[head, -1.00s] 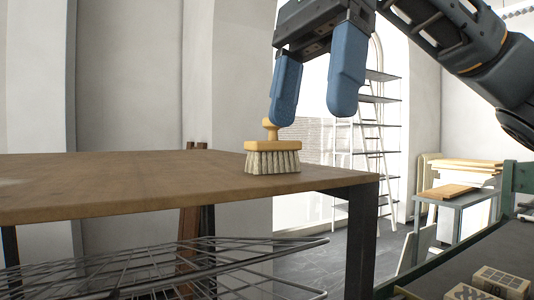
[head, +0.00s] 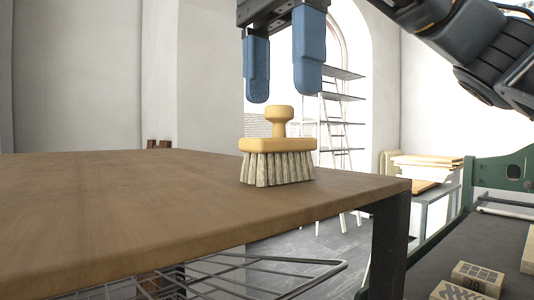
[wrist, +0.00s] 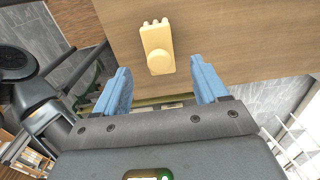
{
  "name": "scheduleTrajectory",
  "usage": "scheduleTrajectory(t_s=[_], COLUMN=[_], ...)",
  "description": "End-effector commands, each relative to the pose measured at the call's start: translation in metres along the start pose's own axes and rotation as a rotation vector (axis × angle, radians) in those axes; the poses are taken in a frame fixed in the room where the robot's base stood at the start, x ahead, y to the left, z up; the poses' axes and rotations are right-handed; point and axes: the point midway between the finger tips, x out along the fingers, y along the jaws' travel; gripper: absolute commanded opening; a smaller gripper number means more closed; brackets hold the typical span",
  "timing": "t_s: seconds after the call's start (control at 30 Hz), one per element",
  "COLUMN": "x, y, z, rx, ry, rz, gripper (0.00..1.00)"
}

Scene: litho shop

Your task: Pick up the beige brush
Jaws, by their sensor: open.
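The beige brush (head: 277,150) stands upright on its bristles near the right corner of the wooden table (head: 120,210). It has a yellowish body, a knob handle on top and pale bristles below. My gripper (head: 282,95) is open and empty, with its two blue fingers pointing down above the brush, and the fingertips are close to the height of the knob top. In the wrist view the brush (wrist: 158,47) lies ahead of the open fingers (wrist: 161,72), seen from above, with its knob toward the gripper.
A wire rack (head: 230,275) is under the table. At the right, a green-framed dark bench (head: 470,245) holds small blocks (head: 478,277). A white ladder (head: 335,120) and a small table with stacked boards (head: 428,165) stand behind. The tabletop left of the brush is clear.

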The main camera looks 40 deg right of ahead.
Motion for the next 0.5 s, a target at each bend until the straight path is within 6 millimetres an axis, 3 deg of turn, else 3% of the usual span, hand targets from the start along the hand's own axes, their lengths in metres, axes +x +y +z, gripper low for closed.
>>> scheduleTrajectory(t_s=[0.5], x=[0.062], y=[0.000], z=[0.001], rx=[-0.001], ry=[-0.001], rz=[0.002], gripper=[0.72])
